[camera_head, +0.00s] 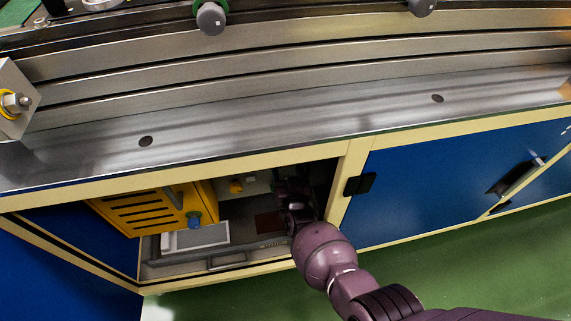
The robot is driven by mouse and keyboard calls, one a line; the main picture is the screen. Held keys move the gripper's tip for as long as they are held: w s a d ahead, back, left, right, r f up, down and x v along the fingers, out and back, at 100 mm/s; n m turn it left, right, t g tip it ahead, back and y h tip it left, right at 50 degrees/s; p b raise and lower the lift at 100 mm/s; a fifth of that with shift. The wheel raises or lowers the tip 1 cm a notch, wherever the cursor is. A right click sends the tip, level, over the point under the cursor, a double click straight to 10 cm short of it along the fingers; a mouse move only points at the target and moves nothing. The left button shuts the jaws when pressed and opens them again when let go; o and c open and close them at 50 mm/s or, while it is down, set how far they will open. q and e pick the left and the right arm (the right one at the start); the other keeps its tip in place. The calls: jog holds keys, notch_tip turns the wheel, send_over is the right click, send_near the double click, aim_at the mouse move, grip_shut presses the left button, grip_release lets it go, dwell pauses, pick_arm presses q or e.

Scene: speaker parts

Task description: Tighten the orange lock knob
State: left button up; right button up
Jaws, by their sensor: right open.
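A small orange knob (236,186) is at the back of the open cabinet compartment, just right of a yellow slotted box. It looks like the lock knob, but it is too small to tell how tight it is. My right arm reaches into the compartment from the lower right. My right gripper (291,187) is open, to the right of the orange knob and apart from it. Its fingers are dark and partly lost in shadow. My left gripper is not in view.
The yellow slotted box (150,209) with a blue knob (194,219) fills the compartment's left side. A pale tray-like item (195,237) and a reddish-brown piece (268,223) lie on its floor. The metal bench (300,112) overhangs above; a blue door (430,180) is at right.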

jog(key=w, duration=0.2)
jog(key=shift+w+a+b, duration=0.25)
jog(key=shift+w+b, duration=0.1)
jog(key=c, duration=0.9)
jog(key=shift+f+m, duration=0.1)
jog(key=shift+m, duration=0.2)
jog(key=shift+a+m+b, duration=0.1)
jog(key=shift+m+b, duration=0.95)
jog(key=shift+m, duration=2.05)
